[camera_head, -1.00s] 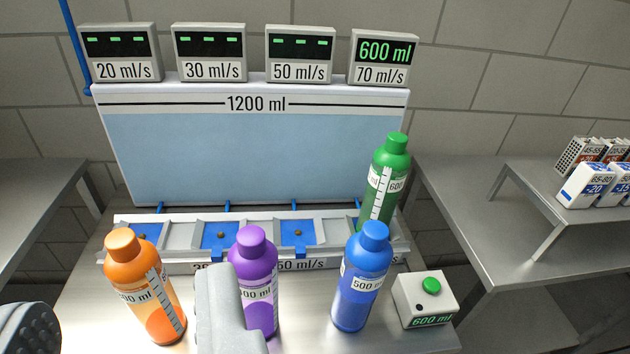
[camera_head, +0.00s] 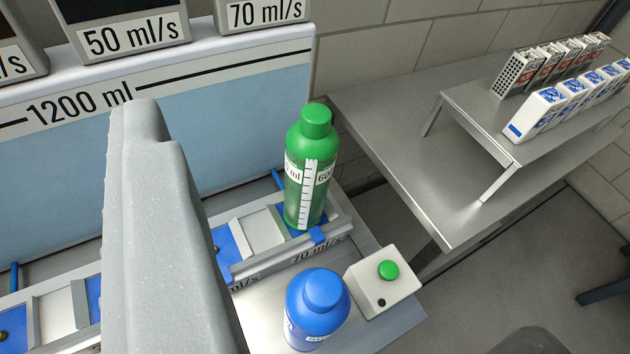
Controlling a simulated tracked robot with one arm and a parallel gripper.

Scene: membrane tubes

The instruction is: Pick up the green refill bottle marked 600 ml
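The green bottle (camera_head: 309,175) has a green cap and a white scale strip with a partly visible label reading "600". It stands upright in the blue slot at the right end of the dispenser rack (camera_head: 285,253), above the "70 ml/s" label. My gripper (camera_head: 340,225) shows as a large grey finger at the left and a grey rounded edge at the bottom right. The two are wide apart, with nothing held between them. The green bottle is beyond the gripper, seen between these parts and clear of both.
A blue bottle (camera_head: 317,308) stands in front of the green one. A white box with a green button (camera_head: 385,280) is right of it. The 1200 ml tank (camera_head: 250,130) stands behind. A metal side table (camera_head: 440,205) with small boxes is at the right.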

